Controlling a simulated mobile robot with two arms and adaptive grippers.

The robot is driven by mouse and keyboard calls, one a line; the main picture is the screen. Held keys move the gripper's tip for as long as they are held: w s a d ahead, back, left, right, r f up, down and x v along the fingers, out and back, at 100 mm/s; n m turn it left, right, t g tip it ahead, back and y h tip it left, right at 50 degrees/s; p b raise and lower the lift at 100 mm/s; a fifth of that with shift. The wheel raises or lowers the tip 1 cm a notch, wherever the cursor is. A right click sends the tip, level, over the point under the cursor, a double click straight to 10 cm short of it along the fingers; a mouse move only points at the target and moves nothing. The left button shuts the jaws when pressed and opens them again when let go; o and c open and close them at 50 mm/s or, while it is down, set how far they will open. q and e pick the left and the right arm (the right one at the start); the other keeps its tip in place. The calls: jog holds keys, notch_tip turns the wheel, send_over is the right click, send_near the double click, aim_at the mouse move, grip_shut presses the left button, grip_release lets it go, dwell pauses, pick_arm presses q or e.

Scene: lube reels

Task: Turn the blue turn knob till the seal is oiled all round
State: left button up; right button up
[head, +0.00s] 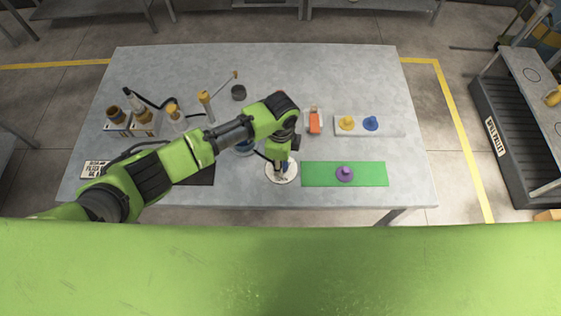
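My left arm reaches in from the left across the table. Its gripper (281,170) points down over a round white disc (292,177) near the table's front edge. A small blue part (285,166) shows at the gripper, above the disc; it may be the blue turn knob, but the gripper covers most of it. I cannot tell whether the fingers touch or grip it. No seal or oil can be made out at this size. A blue knobbed piece (371,124) also sits on a pale strip at the right. My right gripper is not in view.
A yellow piece (347,123) sits on the pale strip (393,127). A purple piece (344,174) is on a green mat (318,175). An orange item (314,123) lies behind. Bottles (173,111) and a dark cup (238,92) stand left. The back right tabletop is clear.

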pick_arm(q)
jog(key=m+b, duration=0.1)
jog(key=m, duration=0.5)
jog(key=shift+w, duration=0.1)
jog(key=shift+m, duration=0.4)
jog(key=o, duration=1.1)
jog(key=shift+r, duration=0.1)
notch_tip(320, 180, up, 12)
jog(key=shift+f, duration=0.1)
